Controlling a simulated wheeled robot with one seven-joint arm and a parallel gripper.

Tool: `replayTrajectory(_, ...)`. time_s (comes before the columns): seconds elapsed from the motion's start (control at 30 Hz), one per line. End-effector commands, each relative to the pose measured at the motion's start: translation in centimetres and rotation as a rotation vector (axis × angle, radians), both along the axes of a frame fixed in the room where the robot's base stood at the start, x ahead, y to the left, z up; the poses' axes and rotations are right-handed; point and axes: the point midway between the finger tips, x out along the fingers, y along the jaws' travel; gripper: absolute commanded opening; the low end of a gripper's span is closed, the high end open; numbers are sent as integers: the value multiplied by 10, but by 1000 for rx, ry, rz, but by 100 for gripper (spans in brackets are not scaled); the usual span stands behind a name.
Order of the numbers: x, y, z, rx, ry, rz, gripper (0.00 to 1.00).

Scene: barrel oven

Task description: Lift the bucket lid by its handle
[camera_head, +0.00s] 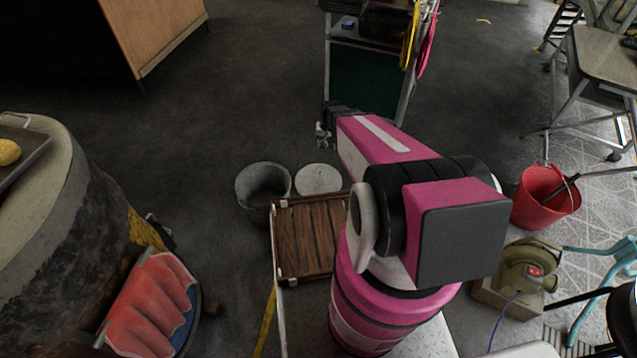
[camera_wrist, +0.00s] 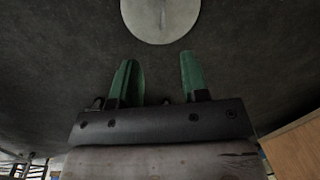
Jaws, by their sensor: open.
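The bucket lid (camera_head: 318,179) is a pale grey disc just right of the open grey bucket (camera_head: 263,190) in the head view. In the wrist view the lid (camera_wrist: 145,25) is cut off by the top edge, and its handle (camera_wrist: 162,14) shows as a thin strip near its middle. My gripper (camera_wrist: 157,58) has two green fingers spread apart with nothing between them. The lid lies beyond the fingertips, apart from them. In the head view my gripper (camera_head: 323,133) is small and partly hidden at the end of my pink arm.
A wheeled cart (camera_head: 370,75) stands behind my arm. A round stone-like oven (camera_head: 60,220) is at left, with a red ribbed piece (camera_head: 150,305) near its base. Dark floor left of the cart is clear.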

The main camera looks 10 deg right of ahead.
Motion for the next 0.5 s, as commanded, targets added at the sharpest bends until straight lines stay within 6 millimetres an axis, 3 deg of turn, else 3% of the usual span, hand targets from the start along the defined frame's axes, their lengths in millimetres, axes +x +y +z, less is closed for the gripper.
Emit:
replayTrajectory(0.03,27,-2,-36,12,3,-23,42)
replayTrajectory(0.23,73,-5,-143,56,-2,-118,42)
replayTrajectory(0.4,91,-7,-200,77,-7,-172,42)
replayTrajectory(0.5,93,-8,-215,83,-7,-188,42)
